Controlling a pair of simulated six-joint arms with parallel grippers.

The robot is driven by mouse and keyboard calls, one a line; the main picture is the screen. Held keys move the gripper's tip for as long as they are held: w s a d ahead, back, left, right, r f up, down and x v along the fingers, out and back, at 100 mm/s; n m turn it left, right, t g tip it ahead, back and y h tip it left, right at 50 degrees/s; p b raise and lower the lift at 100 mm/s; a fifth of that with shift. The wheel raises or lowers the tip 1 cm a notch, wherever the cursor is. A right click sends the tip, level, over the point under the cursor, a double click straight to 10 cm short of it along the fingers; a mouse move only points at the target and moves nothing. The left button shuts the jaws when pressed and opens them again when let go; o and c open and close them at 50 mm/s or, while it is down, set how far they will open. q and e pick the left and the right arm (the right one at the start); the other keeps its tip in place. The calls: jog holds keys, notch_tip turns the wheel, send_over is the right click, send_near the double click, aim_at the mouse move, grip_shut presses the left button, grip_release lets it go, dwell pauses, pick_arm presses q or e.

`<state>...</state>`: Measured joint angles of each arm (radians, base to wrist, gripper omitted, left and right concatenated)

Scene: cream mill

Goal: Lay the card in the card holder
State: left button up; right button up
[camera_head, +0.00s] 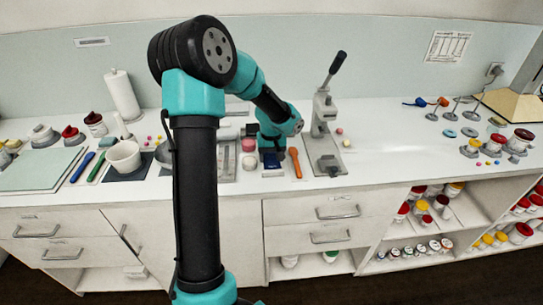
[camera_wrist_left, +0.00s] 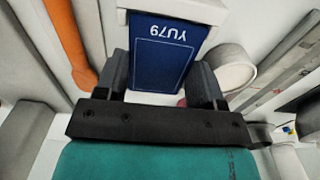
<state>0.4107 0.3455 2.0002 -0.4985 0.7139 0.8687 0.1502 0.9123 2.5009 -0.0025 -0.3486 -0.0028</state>
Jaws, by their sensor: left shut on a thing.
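The dark blue card (camera_wrist_left: 165,50), printed YU79, lies between the two dark fingers of my left gripper (camera_wrist_left: 162,80) in the left wrist view. The gripper is shut on it. In the head view the card (camera_head: 271,160) shows as a small blue patch below my left gripper (camera_head: 271,148), over the counter. A white block-like piece (camera_wrist_left: 180,6), possibly the card holder, shows at the card's far edge in the wrist view. I cannot tell whether the card touches it. My right gripper is not in view.
An orange-handled tool (camera_head: 295,162) lies just right of the card. A lever press (camera_head: 322,125) stands further right.

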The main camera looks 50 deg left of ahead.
pick_arm(q)
jog(key=o, duration=1)
jog(key=shift+c, duration=0.2)
notch_tip(320, 180, up, 17)
jog(key=shift+r, duration=0.2)
